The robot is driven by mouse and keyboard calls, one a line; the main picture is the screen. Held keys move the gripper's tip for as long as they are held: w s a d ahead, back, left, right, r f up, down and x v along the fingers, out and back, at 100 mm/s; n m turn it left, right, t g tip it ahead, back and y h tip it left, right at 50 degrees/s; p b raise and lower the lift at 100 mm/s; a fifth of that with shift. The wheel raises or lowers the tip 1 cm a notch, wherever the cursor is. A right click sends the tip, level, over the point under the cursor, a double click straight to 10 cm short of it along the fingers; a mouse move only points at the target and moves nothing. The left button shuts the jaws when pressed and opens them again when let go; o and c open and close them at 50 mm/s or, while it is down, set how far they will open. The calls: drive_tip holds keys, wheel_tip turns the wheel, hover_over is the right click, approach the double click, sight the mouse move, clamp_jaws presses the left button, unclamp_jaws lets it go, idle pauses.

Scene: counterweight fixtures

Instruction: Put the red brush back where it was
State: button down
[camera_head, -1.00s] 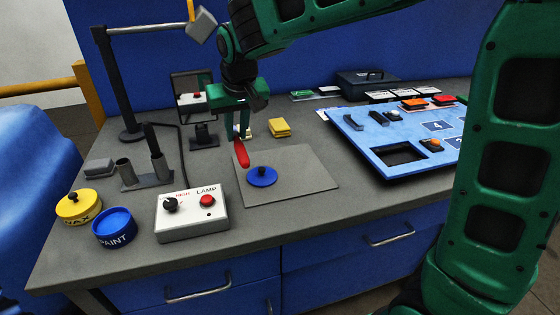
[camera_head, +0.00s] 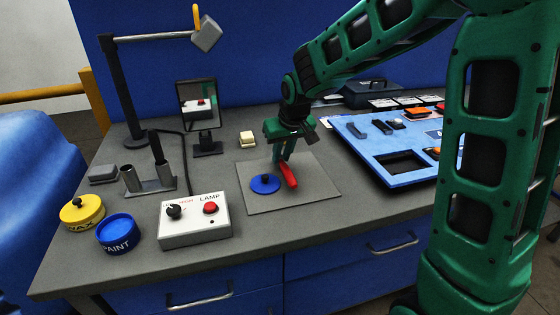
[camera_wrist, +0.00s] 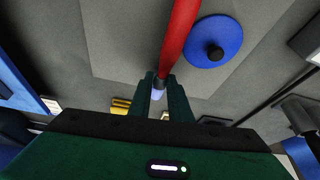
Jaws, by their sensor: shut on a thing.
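My gripper (camera_head: 284,158) is shut on the red brush (camera_head: 289,175) and holds it tilted over the grey mat (camera_head: 315,198). The wrist view shows the red brush (camera_wrist: 178,42) running out from between the fingers (camera_wrist: 163,92). I cannot tell whether its lower end touches the mat. A blue lid with a black knob (camera_head: 265,184) lies on the mat just left of the brush. A metal holder with two tubes (camera_head: 150,187) stands to the left; a dark handle (camera_head: 156,149) rises from behind or inside it, and the left tube looks empty.
The open blue paint tin (camera_head: 118,235), yellow wax tin (camera_head: 82,211) and lamp box (camera_head: 195,222) stand at the front left. A mirror (camera_head: 198,104) and lamp post (camera_head: 120,85) stand behind. A cream block (camera_head: 247,138) lies behind the mat; a blue board (camera_head: 362,150) is right.

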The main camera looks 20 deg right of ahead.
drive_tip(key=shift+f, duration=1)
drive_tip(key=c, duration=1.6)
unclamp_jaws()
drive_tip(key=shift+c, duration=0.2)
